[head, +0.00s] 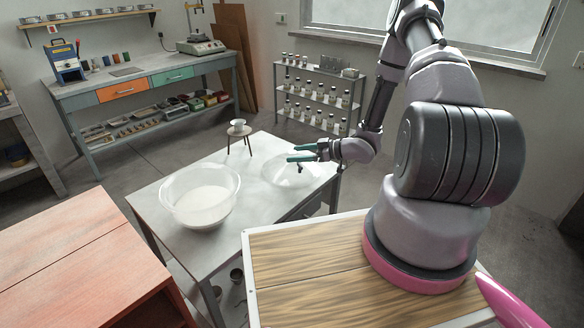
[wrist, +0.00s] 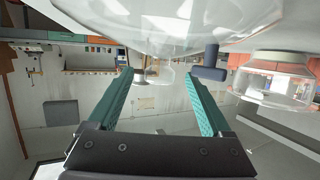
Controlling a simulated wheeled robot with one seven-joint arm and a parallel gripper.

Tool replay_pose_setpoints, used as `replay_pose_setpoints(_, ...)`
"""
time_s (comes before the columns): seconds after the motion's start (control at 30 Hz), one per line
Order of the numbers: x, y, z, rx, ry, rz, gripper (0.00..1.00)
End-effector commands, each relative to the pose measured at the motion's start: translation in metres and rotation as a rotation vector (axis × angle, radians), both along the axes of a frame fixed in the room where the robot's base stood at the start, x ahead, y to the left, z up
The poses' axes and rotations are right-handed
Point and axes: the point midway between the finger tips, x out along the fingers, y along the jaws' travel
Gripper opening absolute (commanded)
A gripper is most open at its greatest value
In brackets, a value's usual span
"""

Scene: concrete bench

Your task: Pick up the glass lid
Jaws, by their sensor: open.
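The glass lid (head: 284,173) is a clear, shallow dome lying on the concrete bench top (head: 250,208), near its far right side. In the wrist view the lid (wrist: 140,22) fills the top of the picture, and its dark grey knob (wrist: 208,66) shows beside the right-hand fingertip, outside the gap. My gripper (head: 302,153) has two teal fingers and hangs low over the lid, pointing left. In the wrist view the gripper (wrist: 158,77) is open, with nothing held between the fingers. Whether a finger touches the knob I cannot tell.
A large glass bowl (head: 201,184) with white contents stands left on the bench; the wrist view shows it inverted (wrist: 270,85). Bare bench top lies between bowl and lid.

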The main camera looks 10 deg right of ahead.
Motion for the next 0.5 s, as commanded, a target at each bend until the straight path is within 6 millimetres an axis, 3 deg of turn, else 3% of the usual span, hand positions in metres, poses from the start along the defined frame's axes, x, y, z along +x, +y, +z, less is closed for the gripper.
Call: replay_pose_setpoints(0.5,0.028,0.046,-0.016,-0.001,0.001,0.000,0.83)
